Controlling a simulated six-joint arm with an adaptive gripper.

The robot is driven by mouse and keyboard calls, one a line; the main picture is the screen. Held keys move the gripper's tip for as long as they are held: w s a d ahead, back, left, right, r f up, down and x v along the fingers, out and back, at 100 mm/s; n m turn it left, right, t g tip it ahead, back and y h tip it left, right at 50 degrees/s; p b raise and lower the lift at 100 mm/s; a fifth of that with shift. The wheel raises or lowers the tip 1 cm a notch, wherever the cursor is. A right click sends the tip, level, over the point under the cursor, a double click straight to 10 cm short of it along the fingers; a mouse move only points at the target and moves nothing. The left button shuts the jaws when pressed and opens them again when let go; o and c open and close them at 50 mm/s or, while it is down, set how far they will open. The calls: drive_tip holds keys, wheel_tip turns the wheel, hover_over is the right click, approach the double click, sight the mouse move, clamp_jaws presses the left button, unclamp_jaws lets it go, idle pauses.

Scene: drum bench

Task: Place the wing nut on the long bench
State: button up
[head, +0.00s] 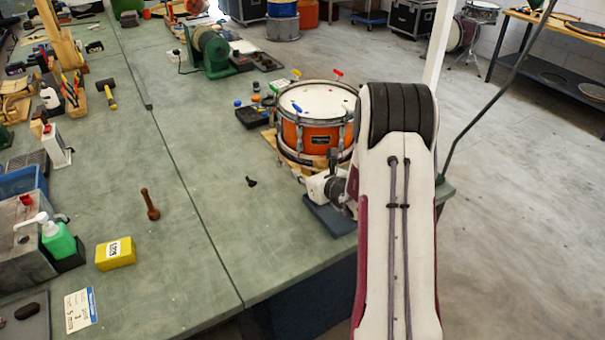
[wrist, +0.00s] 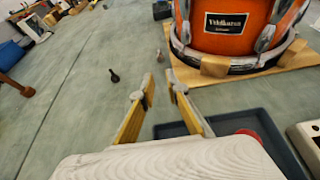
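A small dark piece that looks like the wing nut (head: 251,181) lies on the long bench (head: 205,150), left of the drum. The wrist view shows it too (wrist: 115,76), ahead and to the left of my fingertips, with clear bench between. My gripper (wrist: 160,88) is open, with a gap between its yellow-padded fingers and nothing in it. In the head view my own arm partly hides the gripper, and its fingertips are hard to make out.
An orange snare drum (head: 312,130) stands on a wooden board right beside my gripper. A blue tray (wrist: 215,122) lies below the gripper, with a red round thing (wrist: 247,134) at it. A brown wooden handle (head: 150,205) and yellow box (head: 115,254) are further left. Bench around the dark piece is clear.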

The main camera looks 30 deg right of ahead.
drive_tip(key=s+a+r+n+g+y, duration=0.1)
drive_tip(key=s+a+r+n+y, duration=0.25)
drive_tip(key=a+r+n, duration=0.65)
drive_tip(key=s+a+r+n+g+y, duration=0.25)
drive_tip(key=a+r+y, duration=0.2)
drive_tip(key=a, duration=0.85)
drive_tip(key=s+a+r+n+g, duration=0.2)
drive_tip(key=s+a+r+n, duration=0.2)
drive_tip(key=s+a+n, duration=0.3)
drive_tip(key=s+a+r+n+g+h, duration=0.15)
drive_tip(key=s+n, duration=0.25)
drive_tip(key=s, duration=0.4)
drive_tip(key=s+a+f+n+g+h, duration=0.1)
drive_tip(key=s+a+n+g, duration=0.1)
drive_tip(key=s+n, duration=0.45)
drive_tip(key=s+d+r+n+t+h, duration=0.1)
drive_tip(key=s+d+n+h, duration=0.4)
drive_tip(key=s+d, duration=0.3)
drive_tip(key=s+n, duration=0.1)
drive_tip(key=s, duration=0.3)
drive_tip(key=shift+s, duration=0.35)
